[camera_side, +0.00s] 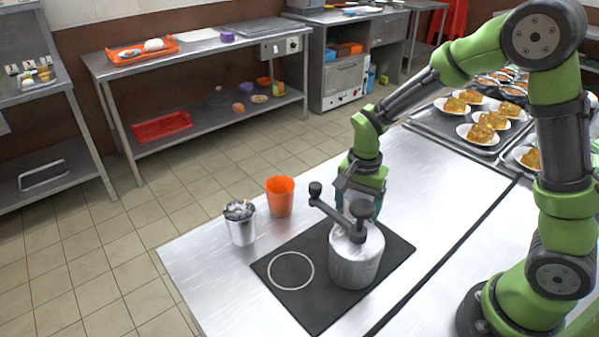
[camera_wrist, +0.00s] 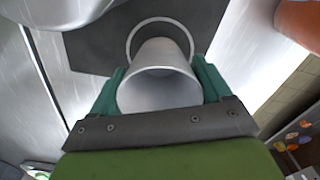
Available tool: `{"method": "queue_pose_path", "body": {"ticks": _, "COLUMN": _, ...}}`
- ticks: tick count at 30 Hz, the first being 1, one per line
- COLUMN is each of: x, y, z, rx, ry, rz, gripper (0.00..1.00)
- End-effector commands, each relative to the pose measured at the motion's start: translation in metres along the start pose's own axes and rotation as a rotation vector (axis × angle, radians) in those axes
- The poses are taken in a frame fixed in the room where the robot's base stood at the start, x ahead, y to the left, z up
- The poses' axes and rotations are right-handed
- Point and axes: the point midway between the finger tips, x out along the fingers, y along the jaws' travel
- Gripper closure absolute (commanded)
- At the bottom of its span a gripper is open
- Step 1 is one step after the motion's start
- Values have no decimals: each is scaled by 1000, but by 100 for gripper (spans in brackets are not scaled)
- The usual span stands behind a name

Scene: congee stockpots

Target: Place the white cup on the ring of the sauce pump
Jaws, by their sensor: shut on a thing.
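The white cup (camera_wrist: 158,88) is between the green fingers of my gripper (camera_wrist: 160,92) in the wrist view, and the gripper is shut on it. In the side view my gripper (camera_side: 358,200) is just behind the sauce pump (camera_side: 355,262), which hides most of the cup. The pump is a pale metal pot with a dark-knobbed crank on top, standing on the dark mat. The white ring (camera_side: 269,270) is drawn on the mat left of the pump and is empty. In the wrist view the ring (camera_wrist: 162,18) shows beyond the cup, partly covered by it.
The dark mat (camera_side: 325,311) lies on the steel counter. An orange cup (camera_side: 280,198) and a metal container with dark contents (camera_side: 241,226) stand behind the mat at left. Trays of plated food (camera_side: 480,131) are at the back right. The pump (camera_wrist: 85,8) fills the wrist view's top left.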

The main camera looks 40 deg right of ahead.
Motion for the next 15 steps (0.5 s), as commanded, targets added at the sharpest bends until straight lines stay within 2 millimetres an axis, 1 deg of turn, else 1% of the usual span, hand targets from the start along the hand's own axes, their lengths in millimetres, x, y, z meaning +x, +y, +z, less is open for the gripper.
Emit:
{"method": "queue_pose_path", "body": {"ticks": 1, "x": 7, "y": 1, "z": 0, "rx": 0, "ry": -1, "rz": 3, "gripper": 52}}
{"method": "queue_pose_path", "body": {"ticks": 3, "x": 11, "y": 0, "z": 0, "rx": 1, "ry": -1, "rz": 1, "gripper": 52}}
{"method": "queue_pose_path", "body": {"ticks": 14, "x": 14, "y": 0, "z": 0, "rx": 0, "ry": 0, "rz": 0, "gripper": 52}}
{"method": "queue_pose_path", "body": {"ticks": 15, "x": 15, "y": 0, "z": 0, "rx": 0, "ry": 0, "rz": 0, "gripper": 21}}
